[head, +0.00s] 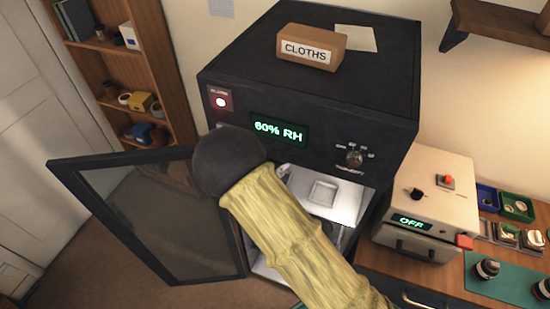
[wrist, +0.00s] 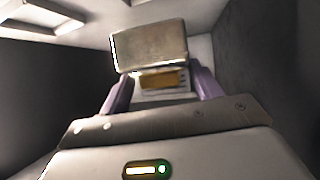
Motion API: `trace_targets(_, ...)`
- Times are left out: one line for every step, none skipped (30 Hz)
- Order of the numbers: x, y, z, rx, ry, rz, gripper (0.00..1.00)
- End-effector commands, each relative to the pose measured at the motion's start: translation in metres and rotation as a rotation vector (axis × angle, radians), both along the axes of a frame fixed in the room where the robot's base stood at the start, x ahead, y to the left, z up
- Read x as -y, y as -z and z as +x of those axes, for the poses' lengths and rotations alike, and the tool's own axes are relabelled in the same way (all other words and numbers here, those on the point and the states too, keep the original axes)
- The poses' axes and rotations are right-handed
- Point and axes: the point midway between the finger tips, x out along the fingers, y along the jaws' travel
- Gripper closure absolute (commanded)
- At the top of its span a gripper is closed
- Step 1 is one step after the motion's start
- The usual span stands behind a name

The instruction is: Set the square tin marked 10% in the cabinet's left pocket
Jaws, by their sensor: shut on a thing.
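A square metal tin (wrist: 150,48) is held between the two purple fingers of my gripper (wrist: 160,76) in the wrist view. No 10% mark can be read on the face that shows. The black cabinet (head: 315,95) stands in the middle of the head view with its glass door (head: 150,220) swung open to the left. My yellow-sleeved arm reaches across its opening, and the gripper and tin are hidden there. A square-rimmed pocket (head: 323,191) shows on the lit pale shelf (head: 345,208). The arm hides the shelf's left part. Pale square rims (wrist: 42,16) show at the wrist view's upper left.
Dark side walls (wrist: 270,75) stand close around my gripper. An orange-brown patch (wrist: 165,79) shows behind the tin. A CLOTHS box (head: 310,47) sits on the cabinet. A cream device (head: 430,205) reading OFF stands to the right. The open door takes up the left side.

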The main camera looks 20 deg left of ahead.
Motion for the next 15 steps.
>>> trace_targets(-0.001, 0.006, 0.0, 0.001, -0.001, -0.001, 0.62)
trace_targets(-0.001, 0.009, -0.001, 0.001, -0.002, 0.0, 0.62)
trace_targets(-0.001, 0.013, -0.001, 0.001, -0.002, 0.0, 0.62)
trace_targets(-0.001, 0.016, -0.001, 0.001, -0.002, 0.0, 0.62)
trace_targets(-0.002, 0.019, -0.001, 0.001, -0.002, 0.0, 0.62)
trace_targets(-0.002, 0.023, -0.001, 0.001, -0.004, -0.001, 0.62)
trace_targets(-0.002, 0.026, -0.001, 0.001, -0.004, -0.001, 0.62)
trace_targets(-0.002, 0.029, -0.001, 0.002, -0.004, -0.001, 0.62)
trace_targets(-0.002, 0.033, -0.001, 0.002, -0.004, -0.001, 0.62)
trace_targets(-0.002, 0.035, -0.001, 0.002, -0.004, -0.001, 0.62)
trace_targets(-0.002, 0.038, -0.001, 0.001, -0.004, -0.001, 0.62)
trace_targets(-0.002, 0.041, -0.001, 0.001, -0.004, -0.001, 0.62)
trace_targets(-0.002, 0.043, -0.001, 0.001, -0.004, -0.001, 0.62)
trace_targets(-0.002, 0.044, -0.001, 0.001, -0.004, -0.001, 0.62)
trace_targets(-0.002, 0.046, -0.001, 0.001, -0.004, -0.001, 0.62)
